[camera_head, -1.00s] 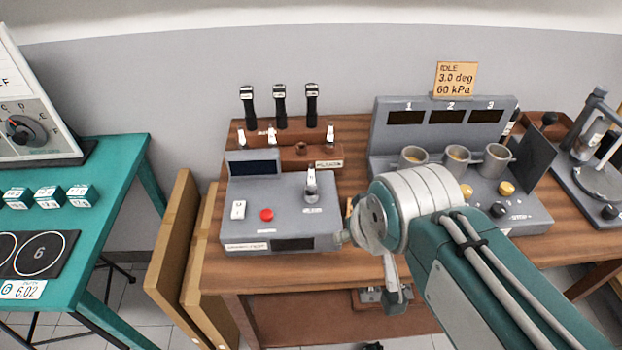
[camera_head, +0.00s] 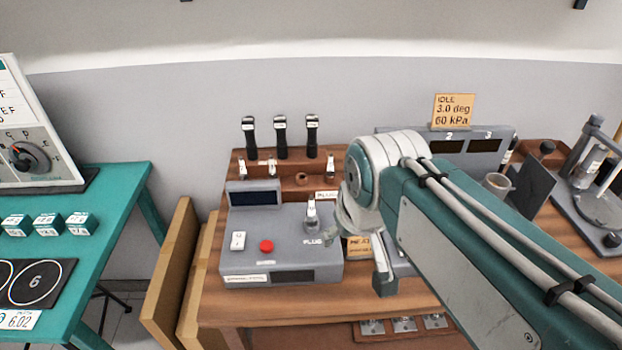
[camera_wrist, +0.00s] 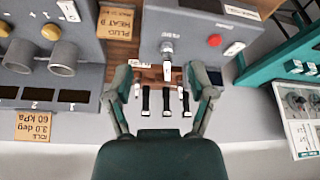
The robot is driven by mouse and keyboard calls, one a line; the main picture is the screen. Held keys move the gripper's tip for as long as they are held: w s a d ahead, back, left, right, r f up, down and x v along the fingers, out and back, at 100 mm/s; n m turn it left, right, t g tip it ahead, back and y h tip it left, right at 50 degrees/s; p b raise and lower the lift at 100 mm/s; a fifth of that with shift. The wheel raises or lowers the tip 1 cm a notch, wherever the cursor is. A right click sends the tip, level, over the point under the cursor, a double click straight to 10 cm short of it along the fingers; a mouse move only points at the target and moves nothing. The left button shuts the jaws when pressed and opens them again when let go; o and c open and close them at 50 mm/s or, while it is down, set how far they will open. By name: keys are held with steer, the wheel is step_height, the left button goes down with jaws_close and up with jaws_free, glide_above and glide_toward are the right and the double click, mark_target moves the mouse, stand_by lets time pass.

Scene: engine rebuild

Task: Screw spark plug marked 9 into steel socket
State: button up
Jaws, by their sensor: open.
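A white-topped spark plug (camera_head: 311,211) stands upright in a metal seat on the grey plug unit (camera_head: 262,262); it also shows in the wrist view (camera_wrist: 167,50). An orange card reading "PLUG HEAT 9" (camera_wrist: 117,22) lies beside the unit and is partly hidden by my arm in the head view (camera_head: 358,246). More white plugs (camera_head: 242,166) stand in the brown rack (camera_head: 300,184) behind. My gripper (camera_wrist: 163,92) is open and empty, its fingers spread around the view of the rack.
Black-handled tools (camera_head: 281,136) stand behind the plugs. A grey panel with cups (camera_head: 497,184) is at the right, partly behind my arm. Several metal fittings (camera_head: 404,325) sit on a lower shelf. A teal table (camera_head: 120,215) stands at the left, with brown boards (camera_head: 172,275) between.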

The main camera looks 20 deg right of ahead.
steer(key=w+r+g, duration=0.2)
steer(key=w, duration=0.6)
steer(key=n+g, duration=0.1)
steer(key=g, duration=0.1)
glide_above(310, 212)
steer(key=shift+d+f, duration=0.2)
steer(key=shift+f, duration=0.45)
steer(key=shift+w+f+n, duration=0.2)
steer(key=shift+w+n, duration=0.1)
steer(key=shift+w, duration=0.15)
step_height(310, 212, down, 11)
steer(key=shift+r, duration=0.15)
